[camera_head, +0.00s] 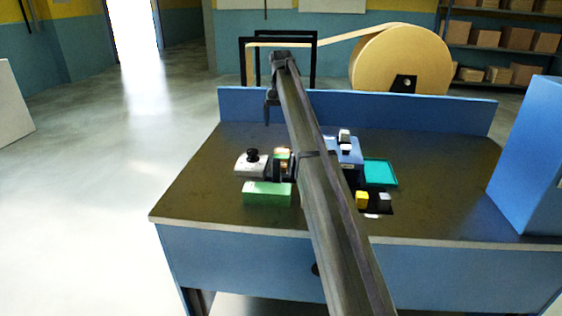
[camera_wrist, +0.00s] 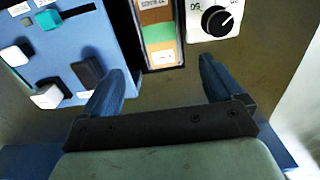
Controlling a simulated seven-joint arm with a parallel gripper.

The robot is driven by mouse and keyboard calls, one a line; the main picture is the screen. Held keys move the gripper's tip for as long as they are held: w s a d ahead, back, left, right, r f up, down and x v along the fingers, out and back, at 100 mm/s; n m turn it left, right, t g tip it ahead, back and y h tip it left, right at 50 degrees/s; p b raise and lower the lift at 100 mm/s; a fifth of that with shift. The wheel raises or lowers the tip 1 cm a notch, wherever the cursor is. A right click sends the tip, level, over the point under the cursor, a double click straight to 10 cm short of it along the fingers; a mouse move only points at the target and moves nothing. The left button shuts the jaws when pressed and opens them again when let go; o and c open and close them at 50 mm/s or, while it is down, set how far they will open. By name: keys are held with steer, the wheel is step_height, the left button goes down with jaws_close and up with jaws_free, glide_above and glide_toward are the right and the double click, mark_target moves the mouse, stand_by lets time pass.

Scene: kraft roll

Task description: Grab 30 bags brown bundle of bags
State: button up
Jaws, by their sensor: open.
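A narrow black holder (camera_wrist: 142,52) at the top of the wrist view has a brown bundle (camera_wrist: 157,14) with a white printed label, too small to read surely. Below it in the same holder is a green piece (camera_wrist: 159,36) with another white label. The holder also shows in the head view, partly behind my arm, with a brownish part (camera_head: 284,166) visible. My gripper (camera_wrist: 160,68) is open with nothing between its fingers. The holder's near end is just beyond the fingertips. In the head view my gripper (camera_head: 271,108) hangs above the back part of the table.
A white box with a black dial (camera_wrist: 217,20) stands right of the holder in the wrist view; a blue panel (camera_wrist: 60,60) with knobs is left. In the head view, a green block (camera_head: 267,194) and teal tray (camera_head: 381,172) lie on the dark table (camera_head: 440,190). Its left side is clear.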

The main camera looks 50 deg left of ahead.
mark_target(281, 156)
step_height(281, 156, down, 14)
steer(key=shift+r, duration=0.15)
steer(key=c, duration=1.2)
stand_by(0.4)
